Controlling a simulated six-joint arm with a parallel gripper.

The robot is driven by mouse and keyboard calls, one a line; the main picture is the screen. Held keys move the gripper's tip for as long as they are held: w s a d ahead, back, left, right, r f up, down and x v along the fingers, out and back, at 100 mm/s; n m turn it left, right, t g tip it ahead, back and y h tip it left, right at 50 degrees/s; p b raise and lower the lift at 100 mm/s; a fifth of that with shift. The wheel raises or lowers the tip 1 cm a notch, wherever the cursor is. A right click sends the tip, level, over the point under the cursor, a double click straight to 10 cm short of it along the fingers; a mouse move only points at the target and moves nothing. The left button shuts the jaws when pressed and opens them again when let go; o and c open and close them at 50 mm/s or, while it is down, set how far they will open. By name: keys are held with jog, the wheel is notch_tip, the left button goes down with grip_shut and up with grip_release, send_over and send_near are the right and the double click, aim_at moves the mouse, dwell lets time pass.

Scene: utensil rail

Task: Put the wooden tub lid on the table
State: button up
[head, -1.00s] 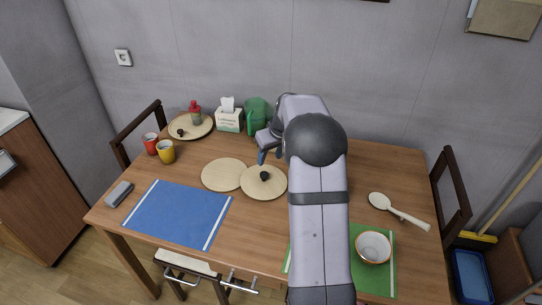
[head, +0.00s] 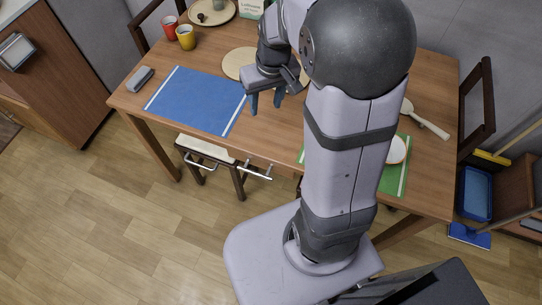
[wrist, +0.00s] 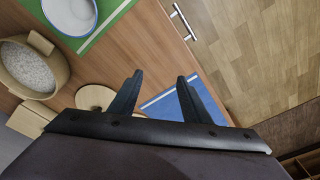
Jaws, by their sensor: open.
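The wooden tub lid (wrist: 95,97) is a pale round disc with a dark knob. The wooden tub (wrist: 57,75) stands open with grey-white contents, at the left of the wrist view. My gripper (head: 267,102) is open and empty, above the table near the right edge of the blue mat in the head view. Its two separated fingers (wrist: 160,76) also show in the wrist view.
A plain round board (head: 237,65) lies behind my gripper. The blue mat (head: 195,98) is clear. A green mat (head: 392,183) holds a bowl (head: 396,150); a white spoon (head: 428,121) lies behind it. Cups (head: 186,38) stand at the back left.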

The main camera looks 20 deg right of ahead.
jog(key=s+a+f+g, duration=0.1)
jog(key=s+a, duration=0.1)
jog(key=s, duration=0.5)
jog(key=s+a+f, duration=0.1)
jog(key=s+a, duration=0.2)
jog(key=s, duration=0.4)
jog(key=shift+s+f+g, duration=0.3)
jog(key=shift+f+g, duration=0.1)
jog(key=shift+r, duration=0.1)
notch_tip(320, 180, up, 7)
jog(key=p, duration=0.7)
notch_tip(320, 180, down, 23)
jog(key=b, duration=2.2)
jog(key=shift+b, duration=0.4)
